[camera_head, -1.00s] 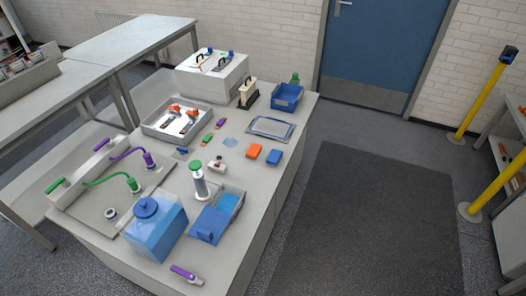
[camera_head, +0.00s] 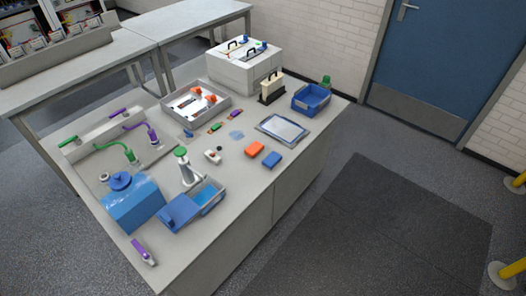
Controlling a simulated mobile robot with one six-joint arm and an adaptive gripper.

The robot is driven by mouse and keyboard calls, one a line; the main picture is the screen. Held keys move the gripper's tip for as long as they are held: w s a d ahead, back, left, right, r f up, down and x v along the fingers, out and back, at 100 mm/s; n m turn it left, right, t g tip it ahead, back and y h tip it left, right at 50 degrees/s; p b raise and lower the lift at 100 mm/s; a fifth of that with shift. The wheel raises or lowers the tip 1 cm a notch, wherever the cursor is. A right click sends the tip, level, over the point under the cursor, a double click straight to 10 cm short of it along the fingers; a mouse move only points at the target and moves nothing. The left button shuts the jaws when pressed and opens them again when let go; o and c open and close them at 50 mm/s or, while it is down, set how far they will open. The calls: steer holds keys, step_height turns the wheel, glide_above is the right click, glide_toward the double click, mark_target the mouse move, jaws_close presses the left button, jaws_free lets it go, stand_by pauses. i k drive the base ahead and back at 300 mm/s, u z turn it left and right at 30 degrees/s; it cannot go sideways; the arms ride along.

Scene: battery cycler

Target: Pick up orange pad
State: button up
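The orange pad (camera_head: 254,149) is a small flat block lying on the grey bench top (camera_head: 237,183), near its right-hand edge. A blue pad (camera_head: 271,159) of similar size lies just to its right, with a narrow gap between them. Nothing covers the orange pad. My gripper is not in this view.
A tray with a pale sheet (camera_head: 283,129) lies behind the pads. A blue bin (camera_head: 311,97) stands farther back. An open blue box (camera_head: 193,204), a blue tank (camera_head: 133,202) and a green-capped bottle (camera_head: 184,165) stand in front left. Dark floor mat (camera_head: 400,220) is clear.

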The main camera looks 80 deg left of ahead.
mark_target(254, 150)
steer(key=i, duration=0.3)
steer(key=u, duration=5.3)
steer(key=i, duration=0.1)
steer(key=z, duration=2.65)
steer(key=i, duration=1)
steer(key=u, duration=0.05)
